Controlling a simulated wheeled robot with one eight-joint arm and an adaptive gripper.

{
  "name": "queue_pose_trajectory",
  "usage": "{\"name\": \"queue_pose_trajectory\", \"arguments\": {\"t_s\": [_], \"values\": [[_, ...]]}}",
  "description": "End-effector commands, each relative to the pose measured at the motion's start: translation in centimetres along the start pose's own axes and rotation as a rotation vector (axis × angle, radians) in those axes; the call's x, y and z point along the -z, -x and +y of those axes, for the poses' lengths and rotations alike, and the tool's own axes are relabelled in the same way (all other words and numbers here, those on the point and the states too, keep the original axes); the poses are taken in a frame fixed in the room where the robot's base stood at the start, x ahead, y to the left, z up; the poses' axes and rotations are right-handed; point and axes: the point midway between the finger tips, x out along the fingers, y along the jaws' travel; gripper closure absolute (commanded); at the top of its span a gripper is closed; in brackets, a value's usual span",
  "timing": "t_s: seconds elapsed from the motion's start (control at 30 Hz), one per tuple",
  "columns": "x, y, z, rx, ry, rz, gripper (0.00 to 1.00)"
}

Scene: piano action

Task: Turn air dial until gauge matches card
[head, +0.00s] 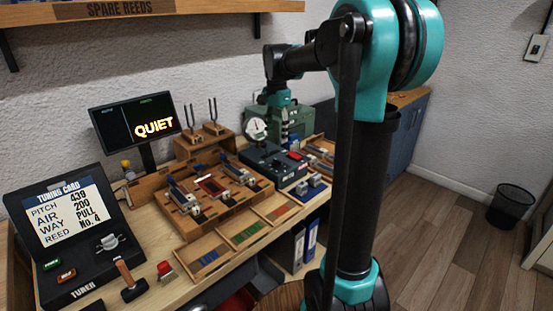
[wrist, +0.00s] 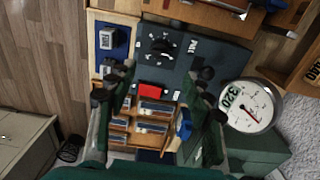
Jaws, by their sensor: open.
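The tuning card (head: 66,212) on the dark stand at left reads pitch 439, air 200, way pull, reed No. 4. The round white gauge (head: 256,128) stands behind the dark control box (head: 272,166); in the wrist view the gauge (wrist: 247,107) appears to read 320, with a red needle. A black dial (wrist: 162,45) with pale marks around it sits on the box. My gripper (wrist: 157,84) is open and empty above the box, its fingers spread either side of a red block (wrist: 152,88). The dial is apart from the fingers. In the head view my gripper (head: 280,108) is small and its fingertips are unclear.
A screen (head: 137,118) reads QUIET. A wooden jig (head: 212,190) and divided trays (head: 245,232) fill the bench left of my arm. Tuning forks (head: 213,118) stand behind. A green machine (head: 298,122) is beside the gauge. Open floor (head: 440,240) lies at right.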

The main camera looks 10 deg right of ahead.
Motion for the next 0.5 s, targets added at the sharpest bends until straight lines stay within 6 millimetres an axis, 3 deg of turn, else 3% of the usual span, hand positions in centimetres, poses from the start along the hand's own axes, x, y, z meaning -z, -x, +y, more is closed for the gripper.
{"name": "queue_pose_trajectory", "arguments": {"t_s": [0.3,0.5], "values": [[0.0,-6.3,0.0,0.0,0.0,0.0,0.49],[0.0,-9.0,0.0,0.0,0.001,0.0,0.49]]}}
